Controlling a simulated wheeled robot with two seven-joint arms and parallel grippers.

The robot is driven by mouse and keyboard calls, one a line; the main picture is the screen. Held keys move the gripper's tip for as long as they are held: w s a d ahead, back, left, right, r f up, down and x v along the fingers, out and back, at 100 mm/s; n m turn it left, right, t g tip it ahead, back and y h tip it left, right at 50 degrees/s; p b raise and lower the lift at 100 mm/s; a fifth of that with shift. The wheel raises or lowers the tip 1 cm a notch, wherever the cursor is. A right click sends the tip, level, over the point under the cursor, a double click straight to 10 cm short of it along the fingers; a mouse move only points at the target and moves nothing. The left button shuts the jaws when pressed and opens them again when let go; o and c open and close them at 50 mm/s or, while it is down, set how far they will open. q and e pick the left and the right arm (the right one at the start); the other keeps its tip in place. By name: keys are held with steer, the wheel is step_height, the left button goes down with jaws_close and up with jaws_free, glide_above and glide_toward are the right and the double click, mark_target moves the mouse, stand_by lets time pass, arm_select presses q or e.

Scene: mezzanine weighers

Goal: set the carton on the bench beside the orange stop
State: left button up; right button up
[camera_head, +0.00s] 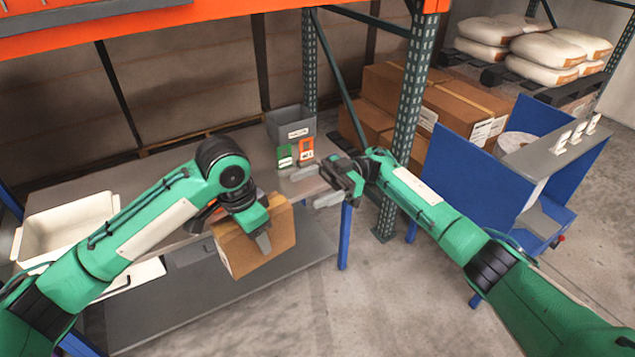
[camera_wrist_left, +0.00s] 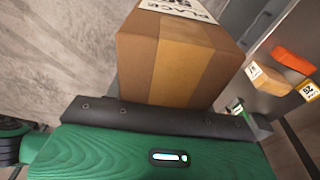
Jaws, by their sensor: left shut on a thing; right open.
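My left gripper (camera_head: 262,225) is shut on a brown carton (camera_head: 242,256) and holds it at the bench's (camera_head: 160,192) front edge. In the left wrist view the carton (camera_wrist_left: 185,55) fills the space beyond the gripper, with a white label on one face. An orange block (camera_wrist_left: 295,58) lies on a grey surface there, apart from the held carton. In the head view, an orange patch (camera_head: 203,214) shows behind my left wrist, mostly hidden; I cannot tell if it is the same block. My right gripper (camera_head: 315,187) is open and empty near the bench's right end.
A white tray (camera_head: 62,228) stands at the bench's left. A grey bin (camera_head: 290,125), a green card (camera_head: 285,156) and an orange-framed card (camera_head: 307,149) stand at the back right. In the wrist view, a small tan box (camera_wrist_left: 266,79) sits beside the orange block.

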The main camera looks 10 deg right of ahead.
mark_target(271, 209)
steer(key=shift+n+g+h, duration=0.4)
steer(key=shift+g+h, duration=0.4)
steer(key=shift+h, duration=0.1)
steer(key=x, duration=0.4)
steer(key=r+x, duration=0.1)
steer(key=x, duration=0.3)
steer(key=s+r+x, duration=0.1)
steer(key=x, duration=0.3)
steer(key=shift+d, duration=0.35)
steer(key=shift+c, duration=0.4)
steer(key=c, duration=1.1)
arm_select(q)
steer(key=o, duration=1.5)
arm_select(e)
steer(key=shift+r, duration=0.1)
steer(key=shift+c, duration=1)
arm_select(q)
steer(key=shift+r, duration=0.1)
